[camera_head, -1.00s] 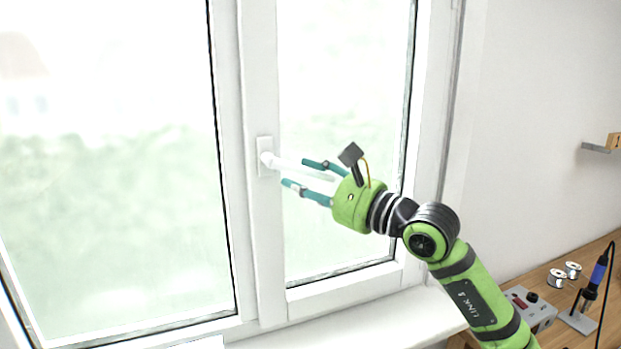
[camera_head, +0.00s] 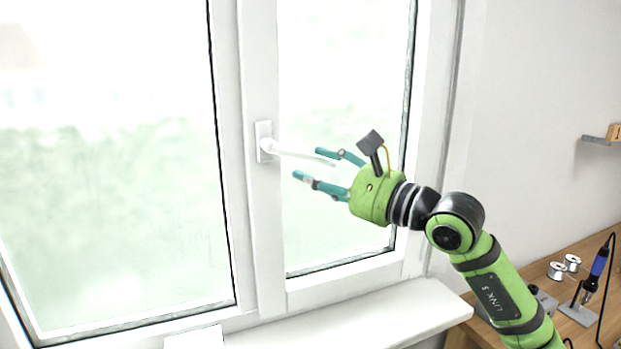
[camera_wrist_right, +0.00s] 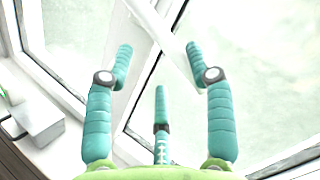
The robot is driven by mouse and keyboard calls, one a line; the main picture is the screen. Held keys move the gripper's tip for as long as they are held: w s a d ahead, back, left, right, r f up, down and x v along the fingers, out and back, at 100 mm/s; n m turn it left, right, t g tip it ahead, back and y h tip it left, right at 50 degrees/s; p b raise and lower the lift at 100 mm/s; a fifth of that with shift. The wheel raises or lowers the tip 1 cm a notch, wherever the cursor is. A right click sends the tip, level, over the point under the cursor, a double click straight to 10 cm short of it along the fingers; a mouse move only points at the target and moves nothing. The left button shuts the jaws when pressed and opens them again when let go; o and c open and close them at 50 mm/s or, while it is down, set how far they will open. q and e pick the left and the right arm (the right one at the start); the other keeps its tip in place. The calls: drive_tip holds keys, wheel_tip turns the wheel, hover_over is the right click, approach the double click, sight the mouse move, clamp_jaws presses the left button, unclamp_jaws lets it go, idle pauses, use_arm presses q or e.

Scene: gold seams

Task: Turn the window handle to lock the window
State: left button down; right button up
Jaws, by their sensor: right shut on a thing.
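The white window handle (camera_head: 300,154) sits on a small plate on the middle frame of the white window (camera_head: 262,230). It points right, nearly level, with its free end slightly lower. My right gripper (camera_head: 308,164), with teal fingers, reaches in from the right. The handle's free end lies between its spread-looking fingers, and the gripper is shut on it. In the right wrist view the pale handle (camera_wrist_right: 165,35) runs between the upper fingers of the right gripper (camera_wrist_right: 158,62); it blends with the bright window. My left gripper is out of view.
A white sill (camera_head: 350,320) runs below the window. At the right, a wooden bench (camera_head: 530,282) carries solder reels (camera_head: 572,262) and a blue-handled soldering iron (camera_head: 597,267). A small shelf (camera_head: 597,140) juts from the wall. Space before the glass is clear.

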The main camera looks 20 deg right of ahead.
drive_tip(key=shift+r+b+v, duration=0.15)
drive_tip(key=shift+b+v, duration=0.7)
drive_tip(key=shift+v, duration=0.45)
drive_tip(key=shift+r+b+v, duration=0.1)
drive_tip(key=shift+b+v, duration=0.75)
drive_tip(key=shift+v, duration=0.45)
drive_tip(key=v, duration=1.2)
